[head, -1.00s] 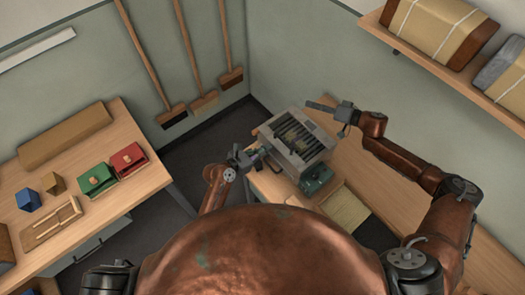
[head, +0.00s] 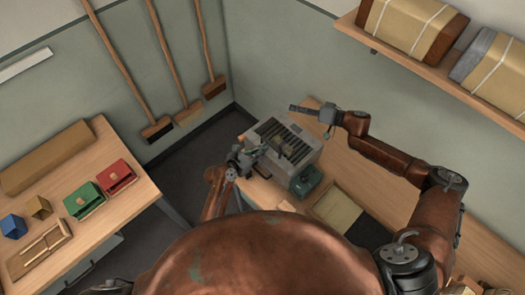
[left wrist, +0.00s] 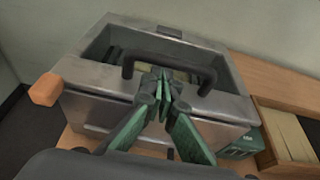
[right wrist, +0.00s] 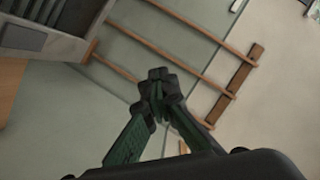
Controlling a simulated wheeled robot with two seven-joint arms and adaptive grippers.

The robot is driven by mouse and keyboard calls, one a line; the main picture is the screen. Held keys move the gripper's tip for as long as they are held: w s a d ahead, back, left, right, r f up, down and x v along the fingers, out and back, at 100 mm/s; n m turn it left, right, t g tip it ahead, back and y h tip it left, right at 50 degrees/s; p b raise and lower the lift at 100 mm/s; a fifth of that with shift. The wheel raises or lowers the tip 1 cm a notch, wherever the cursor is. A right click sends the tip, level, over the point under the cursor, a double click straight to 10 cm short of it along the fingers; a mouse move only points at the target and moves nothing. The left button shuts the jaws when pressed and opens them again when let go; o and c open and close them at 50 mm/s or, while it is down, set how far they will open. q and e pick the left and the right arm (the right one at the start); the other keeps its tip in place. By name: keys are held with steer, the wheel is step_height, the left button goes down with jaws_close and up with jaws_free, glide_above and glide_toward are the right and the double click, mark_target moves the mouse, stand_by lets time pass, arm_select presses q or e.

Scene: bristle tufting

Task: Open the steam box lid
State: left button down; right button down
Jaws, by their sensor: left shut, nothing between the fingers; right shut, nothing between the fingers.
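The grey metal steam box (head: 312,148) stands on the right-hand bench. Its top shows dark slats in the head view. In the left wrist view the box (left wrist: 100,75) has a recessed top and a black bar handle (left wrist: 168,57) along its near side. I cannot tell how far the lid is raised, if at all. My left gripper (head: 262,150) is at the box's left side. Its shut, empty fingertips (left wrist: 162,82) show at the handle, between its two ends; contact is unclear. My right gripper (head: 300,108) is shut and empty beyond the box's far side, also seen in its wrist view (right wrist: 158,82).
An orange knob (left wrist: 45,89) sticks out from the box's corner. A green unit (head: 306,181) sits at its front, beside a tray (head: 337,210). A shelf with wrapped bundles (head: 413,30) hangs at upper right. The left bench (head: 130,190) holds blocks and boxes.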

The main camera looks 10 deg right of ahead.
steer(key=c, duration=2)
jaws_free()
steer(key=shift+o, duration=0.2)
